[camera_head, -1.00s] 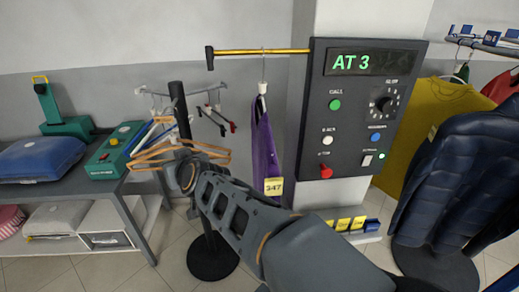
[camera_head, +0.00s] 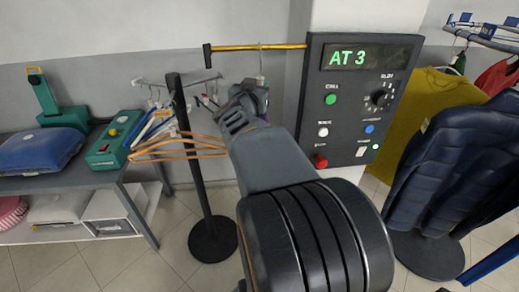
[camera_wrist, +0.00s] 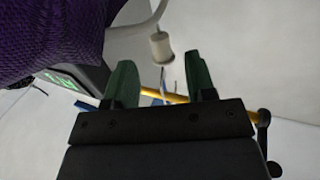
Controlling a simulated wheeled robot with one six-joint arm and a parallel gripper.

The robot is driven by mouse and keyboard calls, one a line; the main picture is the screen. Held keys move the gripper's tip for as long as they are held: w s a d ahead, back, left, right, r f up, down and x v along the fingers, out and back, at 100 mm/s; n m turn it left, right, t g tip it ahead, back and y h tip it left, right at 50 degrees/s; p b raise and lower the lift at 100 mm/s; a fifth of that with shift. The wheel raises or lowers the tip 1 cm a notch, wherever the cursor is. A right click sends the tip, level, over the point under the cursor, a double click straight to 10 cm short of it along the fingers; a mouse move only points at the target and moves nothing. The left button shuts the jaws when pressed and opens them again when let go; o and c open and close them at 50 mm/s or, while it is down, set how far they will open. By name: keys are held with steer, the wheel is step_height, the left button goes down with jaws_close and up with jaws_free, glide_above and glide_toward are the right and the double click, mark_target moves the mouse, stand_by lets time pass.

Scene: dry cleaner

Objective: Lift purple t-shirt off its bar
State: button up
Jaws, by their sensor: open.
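The purple t-shirt (camera_wrist: 50,35) fills the upper left of the wrist view; in the head view my arm hides nearly all of it. Its white hanger (camera_wrist: 125,30) has a pale cylindrical neck (camera_wrist: 160,46) and a thin hook. In the head view the hook hangs on the yellow bar (camera_head: 260,47), which sticks out left from the control panel. My gripper (camera_wrist: 160,62) is open, its two green fingers apart. The hanger neck and hook show in line with the gap between them; whether the neck is inside the gap is unclear. The bar crosses beyond the fingers.
The dark control panel (camera_head: 360,105) reads "AT 3" and stands just right of my arm. A black stand (camera_head: 200,170) with orange hangers (camera_head: 180,150) is to the left. A work table (camera_head: 75,182) is further left. A navy jacket (camera_head: 440,170) and yellow garment (camera_head: 430,105) hang at right.

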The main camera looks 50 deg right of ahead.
mark_target(259, 82)
steer(key=shift+p+x, duration=0.45)
steer(key=shift+x, duration=2.65)
steer(key=shift+w+r, duration=0.1)
jaws_close()
steer(key=shift+r, duration=0.2)
